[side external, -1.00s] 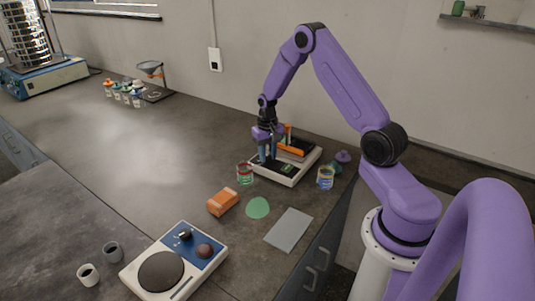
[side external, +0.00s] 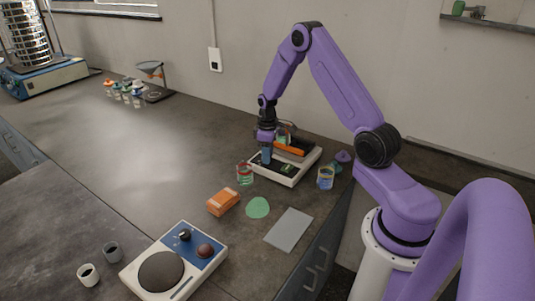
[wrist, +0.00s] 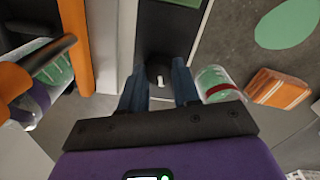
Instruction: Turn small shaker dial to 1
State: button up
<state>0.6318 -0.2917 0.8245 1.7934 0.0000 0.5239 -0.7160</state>
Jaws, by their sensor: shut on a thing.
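The small shaker (side external: 301,174) is a low white base with a dark front panel, a green display (side external: 287,168) and an orange clamp bar (side external: 290,149). My gripper (side external: 266,163) reaches straight down onto its front left part. In the wrist view, the blue fingers of my gripper (wrist: 158,88) stand on both sides of a small dark dial (wrist: 157,71) with a white mark. They are shut on the dial. The mark points toward the gripper body in that view. No dial numbers are readable. In the side view the dial is hidden by the fingers.
A red-banded glass jar (side external: 244,174) stands close left of the shaker, and a blue-banded jar (side external: 325,178) at its right. A white-and-blue hotplate (side external: 210,264) stands nearer.

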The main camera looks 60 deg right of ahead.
jog(key=shift+n, duration=0.6)
jog(key=o, duration=1.1)
jog(key=shift+c, duration=0.2)
notch_tip(320, 180, up, 18)
jog(key=shift+f, duration=0.25)
